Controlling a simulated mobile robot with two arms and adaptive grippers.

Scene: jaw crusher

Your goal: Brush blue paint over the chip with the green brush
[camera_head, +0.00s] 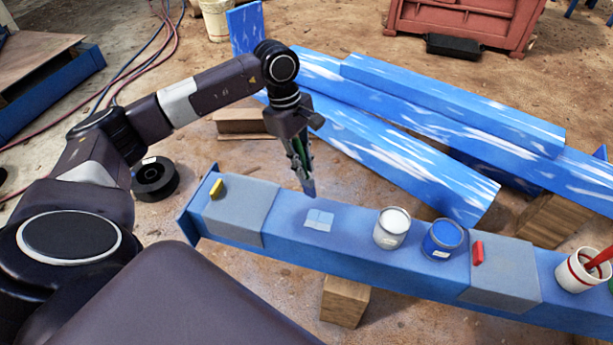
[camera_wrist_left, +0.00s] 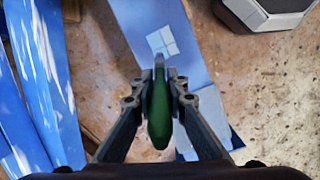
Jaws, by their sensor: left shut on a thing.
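My left gripper (camera_head: 302,158) is shut on the green brush, which points down. In the left wrist view the brush's green handle (camera_wrist_left: 160,115) lies between the fingers. In the head view its bluish tip (camera_head: 309,188) is over the blue beam (camera_head: 345,240), just behind the chip. I cannot tell whether the tip touches the beam. An open can of blue paint (camera_head: 442,240) stands on the beam to the right. My right gripper is out of view.
A can of white paint (camera_head: 392,228) stands between the chip and the blue can. A red block (camera_head: 477,253) and a white cup (camera_head: 583,270) with a red-handled tool are farther right. A yellow block (camera_head: 216,189) is at left. Blue beams (camera_head: 400,165) lie behind.

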